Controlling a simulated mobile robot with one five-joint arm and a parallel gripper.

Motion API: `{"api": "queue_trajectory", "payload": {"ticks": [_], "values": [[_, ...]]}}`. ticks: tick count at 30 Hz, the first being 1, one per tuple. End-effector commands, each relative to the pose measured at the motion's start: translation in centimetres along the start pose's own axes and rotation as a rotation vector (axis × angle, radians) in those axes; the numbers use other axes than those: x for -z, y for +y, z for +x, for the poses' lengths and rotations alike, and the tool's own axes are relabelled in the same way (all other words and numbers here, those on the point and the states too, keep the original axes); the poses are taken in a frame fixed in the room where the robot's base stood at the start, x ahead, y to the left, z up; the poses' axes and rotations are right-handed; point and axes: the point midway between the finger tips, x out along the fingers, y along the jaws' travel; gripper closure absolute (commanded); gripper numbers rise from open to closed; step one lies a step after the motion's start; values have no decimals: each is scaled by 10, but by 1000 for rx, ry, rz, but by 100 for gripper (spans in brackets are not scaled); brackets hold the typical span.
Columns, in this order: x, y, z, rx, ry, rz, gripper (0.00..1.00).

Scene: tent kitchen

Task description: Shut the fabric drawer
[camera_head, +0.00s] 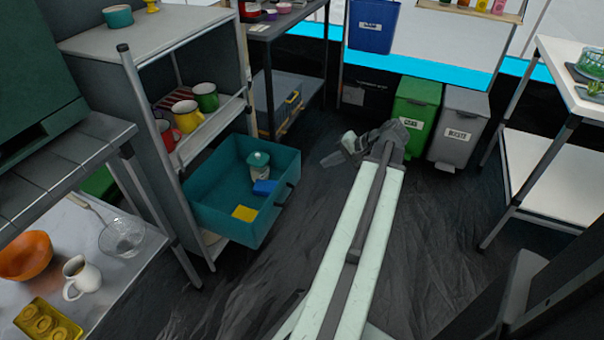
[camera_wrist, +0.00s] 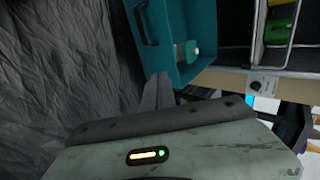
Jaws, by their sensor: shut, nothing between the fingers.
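The teal fabric drawer (camera_head: 222,205) is pulled out of the grey shelf unit at the left, below a shelf of mugs. It holds a jar with a teal lid (camera_head: 259,163), a blue item (camera_head: 265,187) and a yellow item (camera_head: 244,213). A dark handle (camera_head: 284,196) is on its front. My gripper (camera_head: 330,160) is shut and empty, to the right of the drawer and apart from it in the head view. In the wrist view, the drawer (camera_wrist: 197,30) lies just beyond my fingers (camera_wrist: 158,88), with its handle (camera_wrist: 141,22) showing at the upper left.
The shelf unit (camera_head: 125,75) holds several mugs above the drawer. A green bin (camera_head: 416,105) and a grey bin (camera_head: 460,120) stand at the back. A white table (camera_head: 550,170) is at the right. Dark floor is clear between the drawer and my arm.

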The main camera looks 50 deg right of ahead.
Motion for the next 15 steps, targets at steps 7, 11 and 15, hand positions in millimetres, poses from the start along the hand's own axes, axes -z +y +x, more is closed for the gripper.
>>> {"api": "queue_trajectory", "payload": {"ticks": [7,11,15], "values": [[-1,5,42,-2,-3,-3,100],[-1,6,71,-2,-3,-4,100],[0,6,101,-2,-3,-3,100]]}}
